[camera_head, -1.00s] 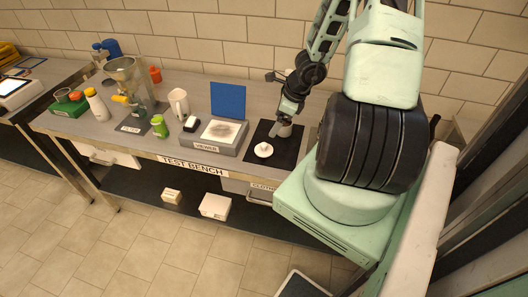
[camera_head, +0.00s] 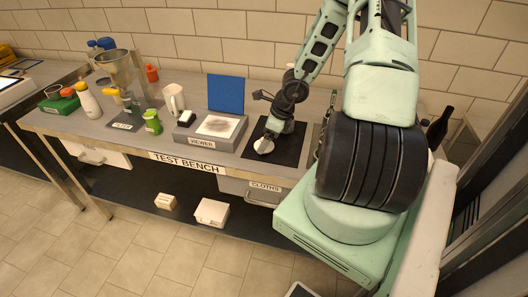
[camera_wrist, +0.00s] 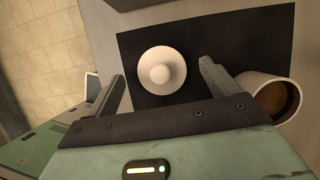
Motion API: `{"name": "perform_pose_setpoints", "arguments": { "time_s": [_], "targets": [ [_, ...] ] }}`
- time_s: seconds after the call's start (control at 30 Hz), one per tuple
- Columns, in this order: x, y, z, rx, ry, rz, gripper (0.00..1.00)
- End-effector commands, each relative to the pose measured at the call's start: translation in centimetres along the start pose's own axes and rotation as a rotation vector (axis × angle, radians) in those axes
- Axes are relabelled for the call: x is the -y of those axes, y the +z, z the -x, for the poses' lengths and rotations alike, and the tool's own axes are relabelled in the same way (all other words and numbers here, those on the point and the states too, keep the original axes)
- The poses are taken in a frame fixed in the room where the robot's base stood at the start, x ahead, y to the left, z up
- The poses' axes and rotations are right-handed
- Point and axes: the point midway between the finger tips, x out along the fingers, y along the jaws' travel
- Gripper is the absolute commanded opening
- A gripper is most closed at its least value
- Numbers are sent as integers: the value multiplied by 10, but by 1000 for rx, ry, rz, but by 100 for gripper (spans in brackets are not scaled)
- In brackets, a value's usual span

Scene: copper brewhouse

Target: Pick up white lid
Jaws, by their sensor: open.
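The white lid (camera_wrist: 161,71) is round with a knob in its middle. It lies on a black mat (camera_wrist: 205,36) on the bench. In the head view the lid (camera_head: 263,146) is partly hidden by my gripper (camera_head: 268,139). In the wrist view my gripper (camera_wrist: 160,80) is open, with one finger to the left of the lid and one to the right. The lid lies between or just beyond the fingertips, and no contact shows. How high the fingers are above the mat I cannot tell.
A white cup (camera_wrist: 262,97) with brown contents stands close to the right finger. The viewer box (camera_head: 210,135) with its blue panel (camera_head: 226,94) stands left of the mat. A mug (camera_head: 174,98), a green jar (camera_head: 152,122) and a funnel stand (camera_head: 115,68) are further left.

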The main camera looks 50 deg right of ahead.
Motion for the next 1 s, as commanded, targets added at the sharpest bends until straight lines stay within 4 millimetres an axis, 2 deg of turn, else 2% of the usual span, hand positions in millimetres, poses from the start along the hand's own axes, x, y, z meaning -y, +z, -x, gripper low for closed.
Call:
{"name": "perform_pose_setpoints", "arguments": {
  "time_s": [0.03, 0.13, 0.47, 0.67, 0.7, 1.0],
  "targets": [
    [0, -2, -12, -1, 0, 2, 87],
    [0, -1, -19, -1, -1, 3, 87],
    [1, 0, -20, 0, -2, 0, 87],
    [1, 0, -20, 0, -2, 0, 35],
    [1, 0, -20, 0, -2, 1, 29],
    [1, 1, -19, 0, -2, 1, 29]
  ]
}}
